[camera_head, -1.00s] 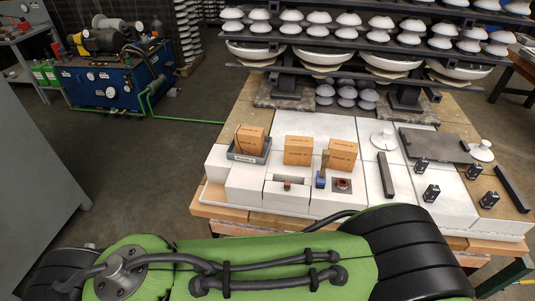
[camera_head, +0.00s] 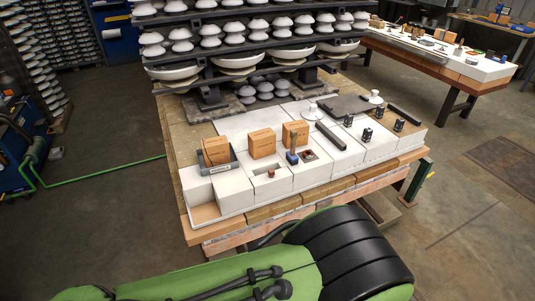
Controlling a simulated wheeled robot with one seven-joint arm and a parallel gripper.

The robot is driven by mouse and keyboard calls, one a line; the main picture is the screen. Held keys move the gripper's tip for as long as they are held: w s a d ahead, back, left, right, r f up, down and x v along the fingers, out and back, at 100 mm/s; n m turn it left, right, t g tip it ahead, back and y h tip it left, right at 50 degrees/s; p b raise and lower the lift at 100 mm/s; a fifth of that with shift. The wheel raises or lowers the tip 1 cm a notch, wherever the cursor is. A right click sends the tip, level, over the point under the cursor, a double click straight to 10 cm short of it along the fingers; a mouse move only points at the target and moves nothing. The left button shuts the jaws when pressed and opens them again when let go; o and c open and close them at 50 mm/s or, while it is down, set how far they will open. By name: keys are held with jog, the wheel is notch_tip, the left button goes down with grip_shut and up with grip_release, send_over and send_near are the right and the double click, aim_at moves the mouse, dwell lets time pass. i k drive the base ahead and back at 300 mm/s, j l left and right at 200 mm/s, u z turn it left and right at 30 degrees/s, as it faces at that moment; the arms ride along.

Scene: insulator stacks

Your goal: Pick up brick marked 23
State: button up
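Three orange-brown bricks stand on the white block surface of the table. The left brick (camera_head: 215,151) sits in a dark grey tray (camera_head: 233,160). The middle brick (camera_head: 262,143) and the right brick (camera_head: 295,134) stand on the white blocks. Their faces carry print too small to read, so I cannot tell which is marked 23. My gripper is not in view; only my green and black arm shows at the bottom, apart from the bricks.
A blue-handled brush (camera_head: 292,156) and small items lie in front of the bricks. Dark bars and several small black weights (camera_head: 367,135) stand to the right. A rack of insulators (camera_head: 250,40) rises behind. Another table (camera_head: 440,50) stands at the back right. The floor at right is clear.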

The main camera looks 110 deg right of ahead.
aim_at(262, 143)
jog(key=i+l+z, duration=0.3)
jog(key=z, duration=0.15)
jog(key=i+l+z, duration=0.15)
jog(key=i+z, duration=0.3)
jog(key=i+l+z, duration=0.1)
jog(key=i+z, duration=0.15)
jog(key=z, duration=0.15)
jog(key=i+j+z, duration=0.1)
jog(key=i+z, duration=0.35)
jog(key=i+j+z, duration=0.15)
jog(key=z, duration=0.3)
jog(key=i+j+z, duration=0.3)
jog(key=z, duration=0.15)
jog(key=i+l+z, duration=0.1)
jog(key=z, duration=0.35)
jog(key=i+z, duration=0.55)
jog(key=z, duration=0.35)
jog(key=i+j+z, duration=0.2)
jog(key=z, duration=0.25)
jog(key=i+j+z, duration=0.2)
jog(key=z, duration=0.2)
jog(key=i+z, duration=0.55)
jog(key=k+l, duration=0.05)
jog(key=k, duration=0.05)
